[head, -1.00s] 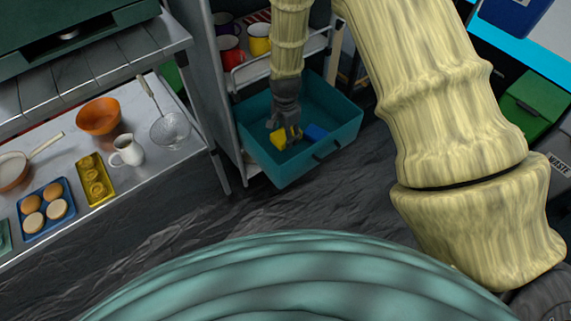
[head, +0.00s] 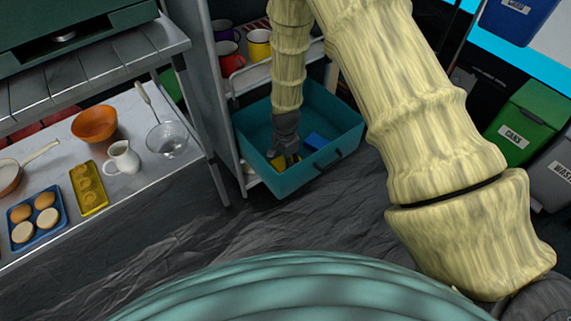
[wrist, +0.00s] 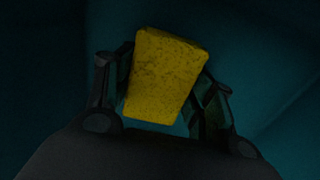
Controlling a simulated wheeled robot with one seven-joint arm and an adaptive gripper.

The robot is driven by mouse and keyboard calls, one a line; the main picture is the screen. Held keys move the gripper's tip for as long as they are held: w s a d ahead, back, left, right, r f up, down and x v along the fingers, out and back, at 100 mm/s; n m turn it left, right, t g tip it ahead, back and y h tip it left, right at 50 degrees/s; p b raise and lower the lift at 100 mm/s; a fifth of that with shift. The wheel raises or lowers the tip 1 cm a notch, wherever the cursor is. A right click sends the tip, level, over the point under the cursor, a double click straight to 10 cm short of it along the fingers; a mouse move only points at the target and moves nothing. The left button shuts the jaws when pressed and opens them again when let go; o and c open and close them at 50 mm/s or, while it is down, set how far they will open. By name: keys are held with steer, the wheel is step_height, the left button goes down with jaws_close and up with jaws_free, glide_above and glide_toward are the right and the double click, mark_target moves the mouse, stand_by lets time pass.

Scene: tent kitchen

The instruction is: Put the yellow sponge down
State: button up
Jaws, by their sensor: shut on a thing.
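The yellow sponge (wrist: 163,78) is between the two fingers of my gripper in the wrist view, with the dark teal of the bin around it. In the head view a small part of the sponge (head: 277,163) shows beside the fingers. My gripper (head: 285,162) points down inside the teal bin (head: 346,133) and is shut on the sponge. I cannot tell whether the sponge touches the bin floor. A blue block-like thing (head: 317,141) lies in the bin, to the right of my gripper.
The bin sits at a shelf rack with several mugs (head: 258,45) above it. To the left, a metal counter holds an orange bowl (head: 95,124), a white jug (head: 123,157), a strainer (head: 167,139) and a yellow tray (head: 89,190). Green (head: 522,131) and grey waste bins stand right.

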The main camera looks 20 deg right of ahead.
steer(key=shift+f, duration=0.25)
steer(key=shift+f, duration=0.1)
steer(key=o, duration=1.3)
steer(key=shift+o, duration=0.2)
step_height(320, 180, up, 12)
steer(key=p, duration=0.3)
steer(key=shift+p, duration=0.4)
